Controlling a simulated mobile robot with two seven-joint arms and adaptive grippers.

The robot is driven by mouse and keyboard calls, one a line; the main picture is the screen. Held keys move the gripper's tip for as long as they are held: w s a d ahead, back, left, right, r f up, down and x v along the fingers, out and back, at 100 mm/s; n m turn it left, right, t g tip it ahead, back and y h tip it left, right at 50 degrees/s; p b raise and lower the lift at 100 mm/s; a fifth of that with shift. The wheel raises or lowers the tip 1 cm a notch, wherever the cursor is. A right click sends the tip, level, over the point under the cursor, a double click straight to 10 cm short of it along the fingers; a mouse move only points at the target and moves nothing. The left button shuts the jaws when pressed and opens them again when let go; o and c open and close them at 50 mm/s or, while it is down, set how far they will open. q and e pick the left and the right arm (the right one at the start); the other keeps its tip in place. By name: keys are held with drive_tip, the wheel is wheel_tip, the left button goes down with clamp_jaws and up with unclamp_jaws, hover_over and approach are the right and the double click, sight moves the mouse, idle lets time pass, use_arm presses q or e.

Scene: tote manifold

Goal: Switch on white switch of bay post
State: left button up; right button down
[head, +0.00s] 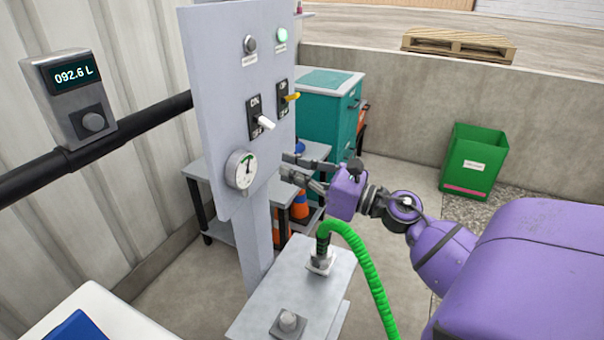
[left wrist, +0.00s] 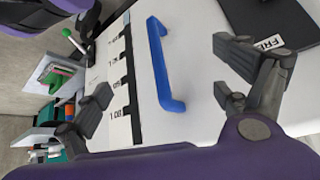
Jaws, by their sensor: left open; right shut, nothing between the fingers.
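The bay post (head: 225,85) is a pale grey panel on a column in the head view. Its white switch (head: 265,122) has a white lever that tilts down toward the lower mark of its black plate. The grey lamp (head: 250,44) above it is unlit. To its right is a yellow switch (head: 291,97), with a lit green lamp (head: 282,35) above. My right gripper (head: 286,165) is shut and empty by the panel's lower right edge, below and apart from the white switch. My left gripper (left wrist: 160,85) is open in the left wrist view, over a white surface with a blue handle (left wrist: 160,65).
A round gauge (head: 240,170) sits low on the panel. A green hose (head: 362,262) rises from a grey box (head: 262,310) in front. A teal cabinet (head: 325,105) and a grey table (head: 222,185) stand behind. A green bin (head: 474,160) is at the right, with open floor before it.

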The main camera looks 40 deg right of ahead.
sight(265, 123)
drive_tip(key=w+r+p, duration=0.1)
drive_tip(key=w+a+r+p, duration=0.1)
drive_tip(key=w+r, duration=0.1)
drive_tip(key=r, duration=0.1)
drive_tip(key=shift+w+a+p, duration=0.35)
drive_tip(key=shift+w+p, duration=0.05)
drive_tip(key=shift+s+r, duration=0.1)
drive_tip(key=shift+s, duration=0.05)
drive_tip(key=shift+d, duration=0.1)
drive_tip(key=shift+s+r+p, duration=0.1)
drive_tip(key=shift+r+p, duration=0.2)
drive_tip(key=shift+p, duration=0.4)
drive_tip(key=shift+f, duration=0.1)
drive_tip(key=shift+s+d+g+h+p, duration=0.1)
drive_tip(key=shift+g+h+p, duration=0.2)
drive_tip(key=shift+h+p, duration=0.1)
